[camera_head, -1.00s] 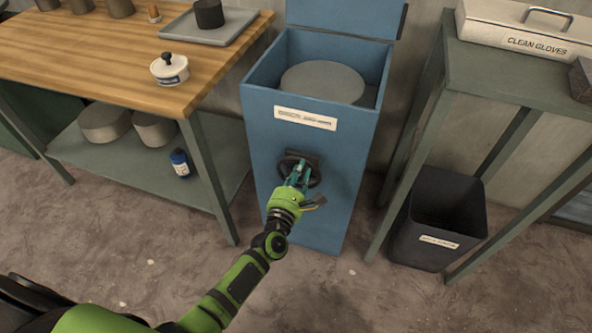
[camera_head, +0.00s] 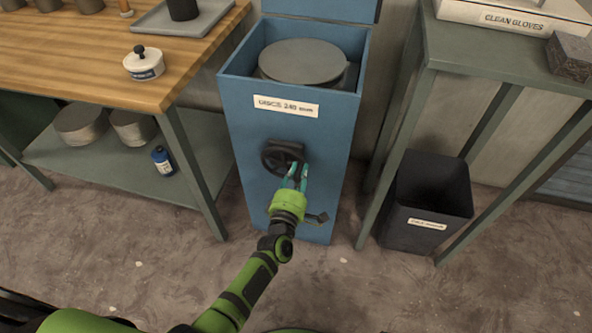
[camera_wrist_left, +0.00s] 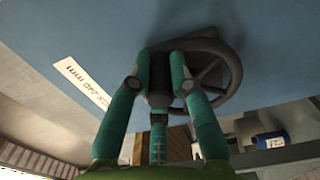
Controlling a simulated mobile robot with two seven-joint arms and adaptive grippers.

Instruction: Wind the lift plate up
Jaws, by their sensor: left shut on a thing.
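The blue disc cabinet (camera_head: 288,140) stands upright with its lid raised. Its label reads "DISCS 240 mm". A round grey disc (camera_head: 302,60) lies level inside, near the open top; the lift plate under it is hidden. A black handwheel (camera_head: 272,160) sits on the cabinet's front face. My left gripper (camera_head: 297,170) is shut on the handwheel at its lower right. In the left wrist view, the fingers (camera_wrist_left: 158,98) close at the handwheel's left part (camera_wrist_left: 235,75); the exact contact is hidden. My right gripper is not in view.
At right are a green-grey table (camera_head: 490,50) and a black bin (camera_head: 425,205). The floor in front is clear.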

